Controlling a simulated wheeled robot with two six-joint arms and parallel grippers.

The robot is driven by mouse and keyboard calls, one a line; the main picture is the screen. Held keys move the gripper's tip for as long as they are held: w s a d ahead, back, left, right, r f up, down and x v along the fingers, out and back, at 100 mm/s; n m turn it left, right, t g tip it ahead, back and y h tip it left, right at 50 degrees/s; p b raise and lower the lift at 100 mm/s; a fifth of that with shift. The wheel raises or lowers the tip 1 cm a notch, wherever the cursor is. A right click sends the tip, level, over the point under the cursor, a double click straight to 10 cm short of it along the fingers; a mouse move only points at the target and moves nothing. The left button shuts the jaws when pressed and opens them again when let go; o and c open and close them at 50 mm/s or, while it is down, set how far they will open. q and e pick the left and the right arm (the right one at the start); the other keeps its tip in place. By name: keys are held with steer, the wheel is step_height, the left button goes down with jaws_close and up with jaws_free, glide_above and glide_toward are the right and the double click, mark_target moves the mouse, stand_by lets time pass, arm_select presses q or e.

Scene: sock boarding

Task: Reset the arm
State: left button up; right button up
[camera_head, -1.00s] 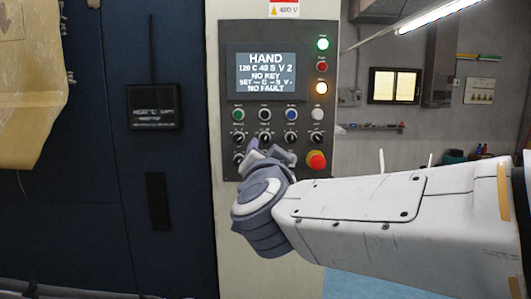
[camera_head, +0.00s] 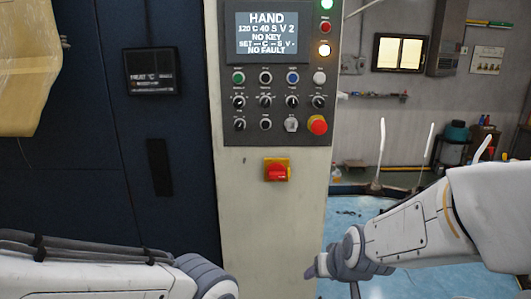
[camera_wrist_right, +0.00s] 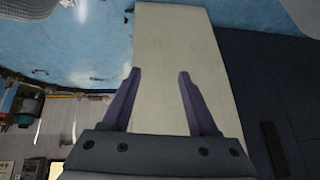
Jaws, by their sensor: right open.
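My right arm reaches in from the right in the head view. Its gripper (camera_head: 333,280) hangs low, in front of the foot of the pale control column (camera_head: 270,225) and apart from the panel. In the right wrist view the gripper (camera_wrist_right: 160,74) is open, with its two purple fingers spread and nothing between them. My left arm lies along the bottom left of the head view; its wrist shows but its gripper is below the picture edge. The control panel (camera_head: 303,143) has a screen (camera_head: 267,33) reading HAND and NO FAULT.
A red emergency button (camera_head: 317,125) is at the panel's lower right. A red switch on a yellow plate (camera_head: 277,170) is below the panel. A dark blue cabinet (camera_head: 185,205) stands at left. Blue floor (camera_head: 355,212) is open at right, with upright white rods behind.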

steer(key=s+d+f+g+h, duration=0.1)
steer(key=s+d+f+g, duration=0.4)
steer(key=s, duration=0.4)
steer(key=s+a+r+n+g, duration=0.1)
steer(key=s+a+r+n, duration=0.1)
steer(key=s+a, duration=0.4)
steer(key=s+a+r+n, duration=0.2)
steer(key=s+a+n, duration=0.3)
steer(key=s+a, duration=0.1)
steer(key=shift+s+a+r+g+y, duration=0.3)
steer(key=shift+s+a+r+g, duration=0.1)
steer(key=shift+s, duration=0.45)
